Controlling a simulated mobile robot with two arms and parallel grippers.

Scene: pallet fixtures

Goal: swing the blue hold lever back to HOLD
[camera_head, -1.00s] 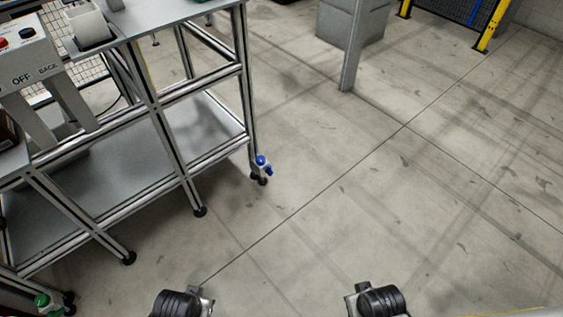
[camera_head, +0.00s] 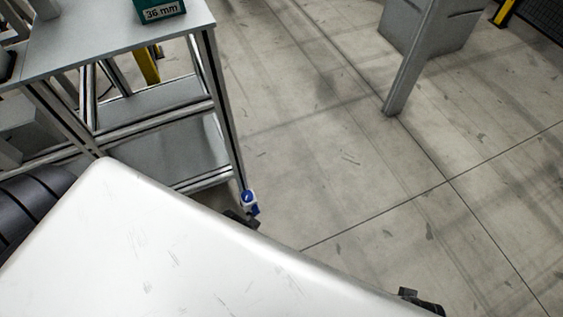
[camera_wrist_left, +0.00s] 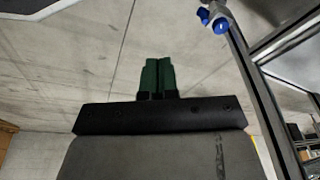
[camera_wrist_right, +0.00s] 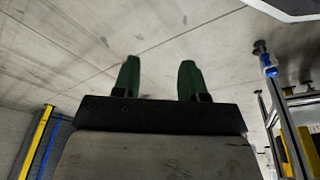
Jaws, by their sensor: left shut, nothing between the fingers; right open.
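The blue hold lever (camera_head: 250,202) sits low on the near corner leg of the grey frame table, with a white part by its blue ones. I cannot read its position or any HOLD mark. In the left wrist view the blue lever (camera_wrist_left: 220,25) is at the top right, apart from my left gripper (camera_wrist_left: 158,62), whose green fingers are together and empty. In the right wrist view the lever (camera_wrist_right: 270,70) is at the right, well away from my right gripper (camera_wrist_right: 160,63), which is open and empty. My white arm link hides much of the head view.
The grey frame table (camera_head: 110,50) has a lower shelf and a green bin (camera_head: 160,10) labelled 36 mm on top. A grey post (camera_head: 412,65) stands further back by a grey box.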

